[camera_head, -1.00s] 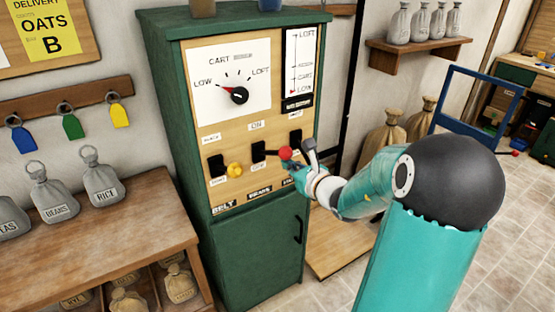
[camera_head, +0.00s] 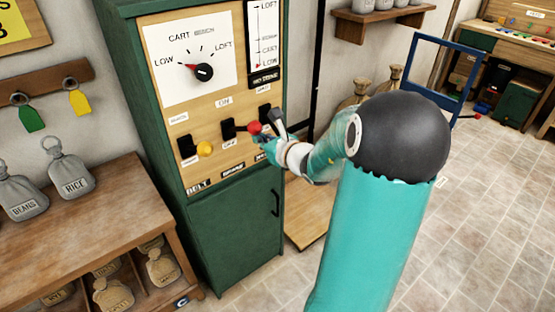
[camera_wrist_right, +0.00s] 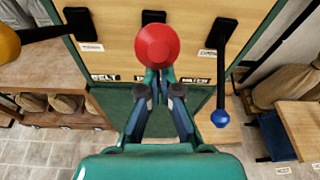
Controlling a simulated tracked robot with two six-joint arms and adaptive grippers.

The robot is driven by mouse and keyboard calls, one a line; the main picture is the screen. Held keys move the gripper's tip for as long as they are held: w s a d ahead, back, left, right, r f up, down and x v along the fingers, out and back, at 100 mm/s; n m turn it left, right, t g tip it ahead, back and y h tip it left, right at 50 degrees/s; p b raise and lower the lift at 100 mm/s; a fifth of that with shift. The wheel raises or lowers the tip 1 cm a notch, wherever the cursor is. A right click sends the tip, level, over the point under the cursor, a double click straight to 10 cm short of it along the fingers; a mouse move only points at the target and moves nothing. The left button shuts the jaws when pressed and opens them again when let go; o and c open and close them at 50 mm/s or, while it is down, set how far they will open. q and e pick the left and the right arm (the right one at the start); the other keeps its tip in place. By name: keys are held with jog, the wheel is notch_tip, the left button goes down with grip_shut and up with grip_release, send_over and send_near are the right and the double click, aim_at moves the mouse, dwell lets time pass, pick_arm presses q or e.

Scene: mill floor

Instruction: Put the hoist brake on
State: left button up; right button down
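The brake lever with a red knob (camera_head: 254,128) is in the middle of the control panel's lever row, above the label BRAKE. It sticks out from the panel. In the right wrist view the red knob (camera_wrist_right: 155,46) is straight ahead and hides its stem. My right gripper (camera_head: 266,142) is at the knob. In the wrist view its fingers (camera_wrist_right: 159,78) are close together just below the knob, their tips partly covered by it. Whether they grip or only touch it is unclear. My left gripper is not in view.
A yellow-knobbed lever (camera_head: 204,149) stands left of the brake. A dark lever with a blue knob (camera_wrist_right: 220,118) hangs close on the right. The green cabinet (camera_head: 240,222) carries the panel. A bench (camera_head: 95,200) with sacks is at left. Tiled floor (camera_head: 470,240) is clear at right.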

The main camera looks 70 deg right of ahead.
jog(key=s+a+f+b, duration=0.1)
jog(key=s+a+b, duration=0.2)
jog(key=s+a, duration=0.2)
jog(key=s, duration=0.3)
jog(key=shift+f, duration=0.35)
jog(key=shift+a+f, duration=0.1)
